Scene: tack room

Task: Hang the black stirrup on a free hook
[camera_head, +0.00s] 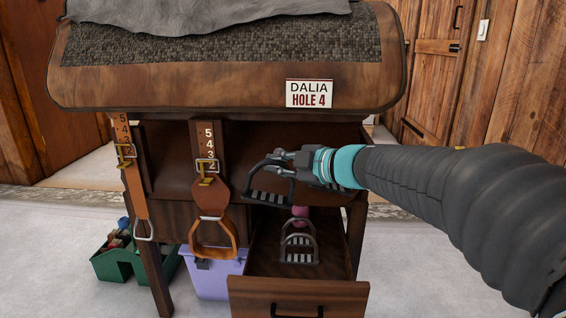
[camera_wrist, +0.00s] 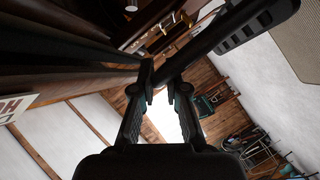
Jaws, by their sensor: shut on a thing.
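My gripper (camera_head: 292,160) is shut on the black stirrup (camera_head: 270,183) at its upper part. The stirrup is held tilted above the open drawer, clear of it, with its ridged tread low. In the wrist view my fingers (camera_wrist: 163,82) close on its bar, and the stirrup (camera_wrist: 222,32) reaches to the upper right. A left strap (camera_head: 137,190) and a middle strap (camera_head: 207,140) hang on the rack front, each with a buckle and a brass hook-like piece (camera_head: 205,181). A pale metal stirrup (camera_head: 143,238) hangs left and a brown stirrup (camera_head: 232,240) hangs in the middle. I cannot tell which hook is free.
The open drawer (camera_head: 298,287) holds a grey metal stirrup (camera_head: 284,243) and a pink object (camera_head: 300,212). A saddle rack top (camera_head: 190,80) with a "DALIA HOLE 4" sign (camera_head: 309,93) overhangs. A purple bin (camera_head: 212,282) and a green caddy (camera_head: 112,264) stand on the floor.

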